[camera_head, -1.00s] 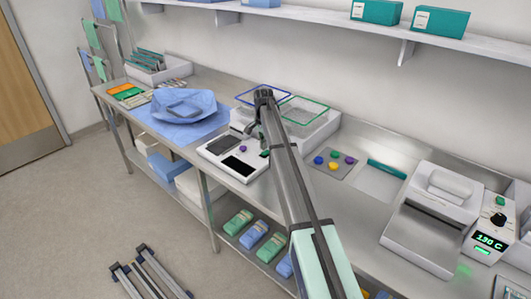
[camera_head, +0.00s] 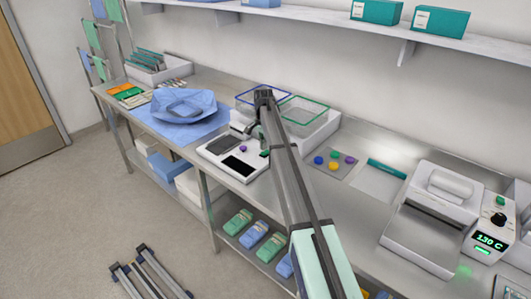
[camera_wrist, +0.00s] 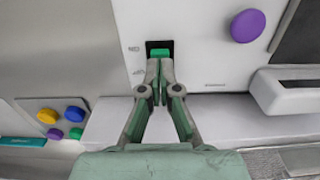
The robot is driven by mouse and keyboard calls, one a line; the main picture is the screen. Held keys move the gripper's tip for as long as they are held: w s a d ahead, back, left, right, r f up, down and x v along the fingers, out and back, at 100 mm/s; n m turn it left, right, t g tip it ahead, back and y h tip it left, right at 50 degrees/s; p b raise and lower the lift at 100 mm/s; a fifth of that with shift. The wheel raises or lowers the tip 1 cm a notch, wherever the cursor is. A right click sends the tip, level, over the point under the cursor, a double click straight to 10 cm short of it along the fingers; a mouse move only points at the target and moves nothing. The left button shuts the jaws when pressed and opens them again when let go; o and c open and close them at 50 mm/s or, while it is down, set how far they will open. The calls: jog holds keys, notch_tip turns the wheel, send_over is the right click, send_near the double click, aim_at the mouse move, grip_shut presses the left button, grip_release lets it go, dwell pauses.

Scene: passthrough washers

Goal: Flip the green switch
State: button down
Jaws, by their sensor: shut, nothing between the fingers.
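The green switch (camera_wrist: 160,53) sits in a dark slot on a white panel (camera_wrist: 200,25) in the wrist view. My gripper (camera_wrist: 158,64) is shut and empty, its fingertips right at the lower edge of the switch. Whether they touch it I cannot tell. In the head view my gripper (camera_head: 252,130) is over the white device (camera_head: 218,162) on the bench. A purple round button (camera_wrist: 248,26) is on the same panel, right of the switch in the wrist view.
A grey pad (camera_head: 327,172) with several coloured knobs lies right of my arm. Two wire baskets, one with a blue rim (camera_head: 250,94) and one with a green rim (camera_head: 318,104), stand behind. A blue wrapped tray (camera_head: 186,106) is to the left. A sealer (camera_head: 435,215) is at the right.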

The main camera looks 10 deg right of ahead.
aim_at(264, 152)
jog(key=shift+f+b, duration=0.35)
jog(key=shift+f, duration=0.85)
dwell(0.6)
jog(key=shift+r, duration=0.2)
jog(key=shift+r+p, duration=1.55)
jog(key=shift+r, duration=1.8)
